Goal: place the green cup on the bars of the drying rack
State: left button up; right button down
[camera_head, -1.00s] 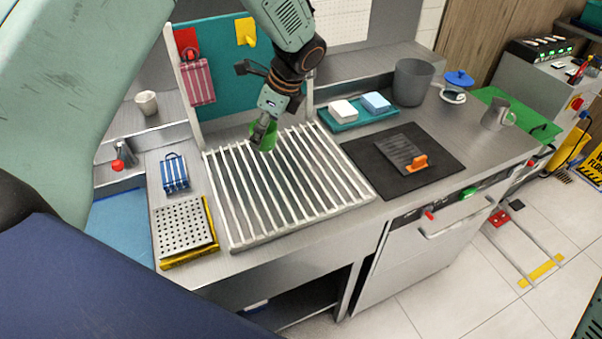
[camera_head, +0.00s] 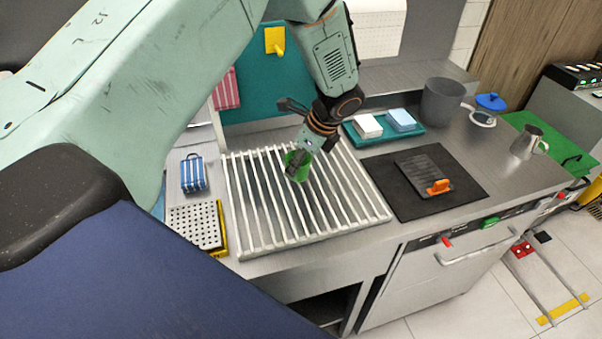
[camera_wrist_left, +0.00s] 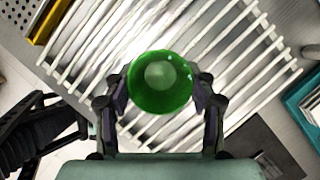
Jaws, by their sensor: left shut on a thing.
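The green cup (camera_head: 296,168) is over the back-middle part of the drying rack in the head view. My left gripper (camera_head: 300,160) is shut on it. In the left wrist view the green cup (camera_wrist_left: 160,82) sits between the two fingers of my left gripper (camera_wrist_left: 162,98), its round opening facing the camera. The drying rack (camera_head: 262,243) has white parallel bars on the steel counter, and its bars (camera_wrist_left: 95,45) run behind the cup in the wrist view. I cannot tell whether the cup's base touches the bars.
A teal tray (camera_head: 378,138) with a white and a blue block stands behind right of the rack. A black mat (camera_head: 455,197) lies to the right, a grey pot (camera_head: 441,100) behind it. A perforated tray (camera_head: 194,226) and a blue striped item (camera_head: 193,174) are at left.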

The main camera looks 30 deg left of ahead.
aim_at(301, 175)
pick_arm(q)
jog(key=f, duration=0.2)
jog(key=d+f, duration=0.1)
jog(key=shift+w+f, duration=0.1)
jog(key=shift+w, duration=0.15)
jog(key=shift+a+f, duration=0.1)
jog(key=shift+f, duration=0.25)
jog(key=shift+s+a+f, duration=0.1)
jog(key=shift+s+a, duration=0.05)
jog(key=shift+a, duration=0.15)
jog(key=shift+d+f, duration=0.15)
jog(key=shift+d, duration=0.05)
jog(key=o, duration=0.9)
jog(key=shift+d, duration=0.15)
jog(key=shift+c, duration=0.2)
jog(key=o, duration=0.3)
jog(key=shift+a, duration=0.3)
